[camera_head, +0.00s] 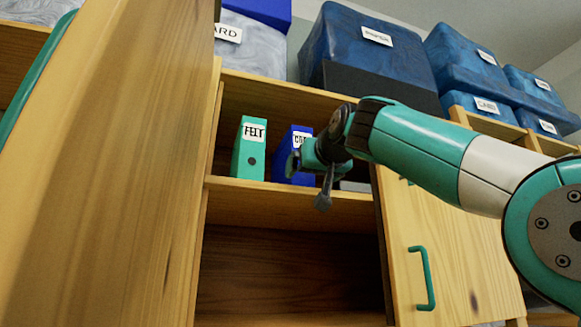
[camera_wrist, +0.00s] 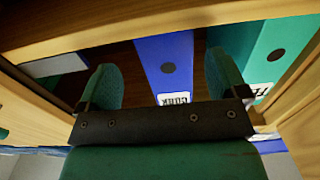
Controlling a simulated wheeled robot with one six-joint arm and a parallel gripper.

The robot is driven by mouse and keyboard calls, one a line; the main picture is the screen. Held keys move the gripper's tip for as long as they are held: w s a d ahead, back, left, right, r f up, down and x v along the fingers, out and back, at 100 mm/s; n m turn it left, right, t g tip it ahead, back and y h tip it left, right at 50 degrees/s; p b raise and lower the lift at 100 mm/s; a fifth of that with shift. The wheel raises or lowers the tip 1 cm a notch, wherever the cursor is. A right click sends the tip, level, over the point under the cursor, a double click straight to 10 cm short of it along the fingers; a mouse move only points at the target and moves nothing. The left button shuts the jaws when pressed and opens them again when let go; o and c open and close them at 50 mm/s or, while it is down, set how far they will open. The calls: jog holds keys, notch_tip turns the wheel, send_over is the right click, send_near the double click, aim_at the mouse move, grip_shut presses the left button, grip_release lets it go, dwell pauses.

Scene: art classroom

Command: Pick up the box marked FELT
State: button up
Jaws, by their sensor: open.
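The box marked FELT (camera_head: 249,155) is a teal upright file box with a white label and a dark round hole. It stands on the upper shelf of the open cabinet, near its left side. My gripper (camera_head: 308,182) is at the shelf front, to the right of the FELT box and in front of a blue box. In the wrist view, my gripper (camera_wrist: 160,75) is open, with the blue box behind the gap between its fingers. Nothing is held.
The blue box marked CORK (camera_wrist: 166,62) stands right of FELT in the head view, partly hidden by my gripper. The shelf board (camera_head: 255,193) runs below both. An open wooden door (camera_head: 100,150) fills the left. A closed door with a teal handle (camera_head: 427,278) is at right.

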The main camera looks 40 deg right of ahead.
aim_at(304, 176)
jog(key=p+x, duration=0.1)
jog(key=x, duration=0.1)
jog(key=p+x, duration=0.2)
jog(key=x, duration=0.1)
jog(key=shift+w+a+p, duration=0.2)
jog(key=shift+w+p, duration=0.2)
jog(key=shift+w, duration=0.05)
jog(key=shift+w+f, duration=0.15)
jog(key=shift+w, duration=0.15)
jog(key=shift+c, duration=0.4)
jog(key=c, duration=1.1)
jog(key=shift+c, duration=0.2)
